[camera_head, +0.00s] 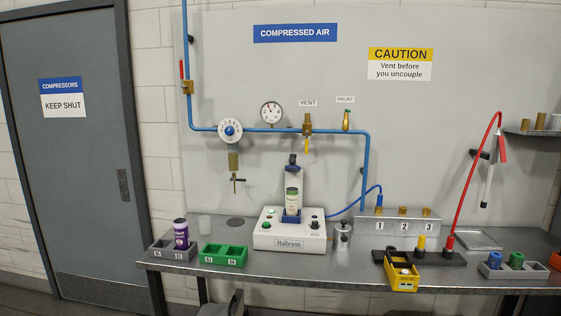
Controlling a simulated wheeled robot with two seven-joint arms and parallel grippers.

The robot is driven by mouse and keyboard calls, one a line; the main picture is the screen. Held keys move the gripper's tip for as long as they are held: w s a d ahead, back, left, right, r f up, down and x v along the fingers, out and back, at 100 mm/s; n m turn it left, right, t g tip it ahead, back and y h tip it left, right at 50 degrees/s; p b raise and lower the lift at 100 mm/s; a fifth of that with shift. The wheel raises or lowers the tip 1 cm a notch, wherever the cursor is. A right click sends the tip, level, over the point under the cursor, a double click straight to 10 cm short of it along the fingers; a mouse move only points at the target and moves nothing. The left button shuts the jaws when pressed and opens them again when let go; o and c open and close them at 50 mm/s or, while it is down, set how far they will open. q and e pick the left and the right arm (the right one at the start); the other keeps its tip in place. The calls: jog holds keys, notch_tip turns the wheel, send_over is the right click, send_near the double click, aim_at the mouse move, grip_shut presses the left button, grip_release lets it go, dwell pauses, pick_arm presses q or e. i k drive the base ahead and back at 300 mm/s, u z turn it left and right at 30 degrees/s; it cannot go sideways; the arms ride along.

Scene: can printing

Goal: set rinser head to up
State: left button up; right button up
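A white machine labelled "Halbrans" (289,243) stands on the bench near the middle. A pale upright column rises from it, with a dark head (292,160) at the top. The machine's front has a green button and dark knobs. Neither of my grippers is clearly in view.
A blue hose runs from the machine to the manifold. A red hose (472,165) hangs at right.

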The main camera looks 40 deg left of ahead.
aim_at(292, 167)
jog(key=u, duration=0.9)
